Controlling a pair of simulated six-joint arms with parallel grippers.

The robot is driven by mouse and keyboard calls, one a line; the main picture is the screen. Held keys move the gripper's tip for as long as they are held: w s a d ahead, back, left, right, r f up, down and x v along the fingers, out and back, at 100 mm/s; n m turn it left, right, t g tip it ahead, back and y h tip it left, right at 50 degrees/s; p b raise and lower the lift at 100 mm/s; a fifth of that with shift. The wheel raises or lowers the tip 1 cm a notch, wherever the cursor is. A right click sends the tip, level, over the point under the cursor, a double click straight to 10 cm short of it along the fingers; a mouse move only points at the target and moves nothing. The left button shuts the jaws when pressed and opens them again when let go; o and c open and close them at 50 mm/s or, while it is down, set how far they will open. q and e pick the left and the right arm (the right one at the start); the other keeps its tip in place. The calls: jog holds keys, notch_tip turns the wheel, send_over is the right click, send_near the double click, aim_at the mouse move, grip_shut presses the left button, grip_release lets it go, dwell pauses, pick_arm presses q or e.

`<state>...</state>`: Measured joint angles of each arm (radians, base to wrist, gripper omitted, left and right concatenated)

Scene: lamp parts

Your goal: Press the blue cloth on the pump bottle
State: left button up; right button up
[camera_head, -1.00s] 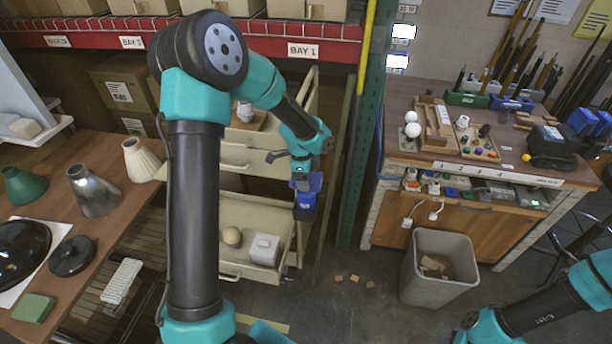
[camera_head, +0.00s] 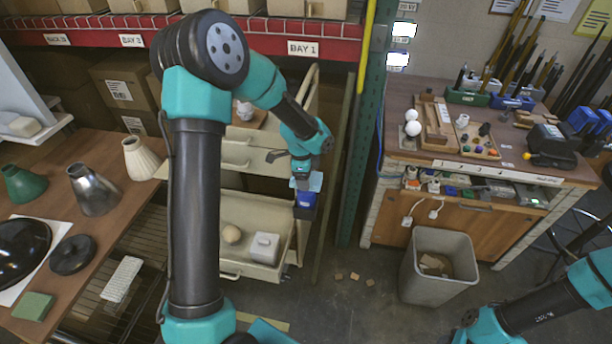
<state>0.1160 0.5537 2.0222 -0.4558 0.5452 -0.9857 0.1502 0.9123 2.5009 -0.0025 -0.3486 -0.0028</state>
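My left gripper (camera_head: 302,178) hangs at the right side of the open lower drawer, with its arm crossing the middle of the view. A blue piece (camera_head: 304,202), which looks like the blue cloth, hangs directly under it; a paler blue part (camera_head: 316,181) shows beside the fingers. The gripper looks shut on it, though the fingertips are small and partly hidden. I cannot clearly identify a pump bottle. A pale block with a small raised top (camera_head: 264,249) sits in the lower drawer, left of and below the gripper, apart from it. My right gripper is out of view.
The lower drawer (camera_head: 229,270) also holds a round cream object (camera_head: 231,234). A green post (camera_head: 362,170) stands right of the gripper. A grey bin (camera_head: 412,284) stands on the floor.

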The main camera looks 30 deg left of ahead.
pick_arm(q)
jog(key=shift+r, duration=3.5)
jog(key=shift+d, duration=0.1)
jog(key=w+d+n, duration=0.2)
jog(key=d+n, duration=0.3)
jog(key=d, duration=0.8)
jog(key=w+d+n+t+y, duration=0.1)
jog(key=d+n, duration=0.5)
jog(key=d, duration=0.8)
jog(key=shift+w, duration=0.5)
